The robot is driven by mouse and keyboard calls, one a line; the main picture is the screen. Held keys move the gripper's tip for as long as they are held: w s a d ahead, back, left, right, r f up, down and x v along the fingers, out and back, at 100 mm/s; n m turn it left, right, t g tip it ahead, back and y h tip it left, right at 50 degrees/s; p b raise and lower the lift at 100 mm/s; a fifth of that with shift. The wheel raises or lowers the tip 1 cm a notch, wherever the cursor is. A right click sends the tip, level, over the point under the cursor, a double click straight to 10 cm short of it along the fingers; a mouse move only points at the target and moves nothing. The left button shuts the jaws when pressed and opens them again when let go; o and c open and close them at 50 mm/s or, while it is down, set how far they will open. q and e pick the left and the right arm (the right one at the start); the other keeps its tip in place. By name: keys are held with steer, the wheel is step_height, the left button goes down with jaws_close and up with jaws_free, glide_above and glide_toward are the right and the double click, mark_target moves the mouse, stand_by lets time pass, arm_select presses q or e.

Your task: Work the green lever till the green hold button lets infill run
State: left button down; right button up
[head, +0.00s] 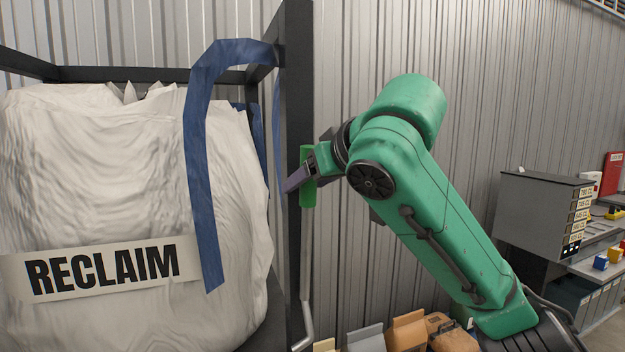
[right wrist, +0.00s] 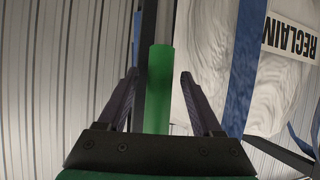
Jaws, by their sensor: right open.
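The green lever (head: 308,190) is an upright green grip beside the dark frame post of the bag stand in the head view. In the right wrist view the green lever (right wrist: 158,85) stands between the two fingers, with a gap on each side. My right gripper (head: 296,182) is at the lever; its purple-grey fingers are open. In the right wrist view the gripper (right wrist: 158,88) is spread around the lever. I see no green hold button in either view. My left gripper is not in view.
A white bulk bag (head: 110,190) marked RECLAIM with blue straps (head: 200,150) hangs in a dark frame (head: 298,80) at left. A grey box with labels (head: 545,215) stands at right. Cardboard boxes (head: 405,332) sit low behind my right arm. A corrugated wall is behind.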

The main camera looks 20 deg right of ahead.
steer(key=b+v, duration=0.4)
steer(key=v, duration=1)
steer(key=shift+s+d, duration=0.15)
steer(key=shift+s, duration=0.2)
steer(key=shift+w+r, duration=0.1)
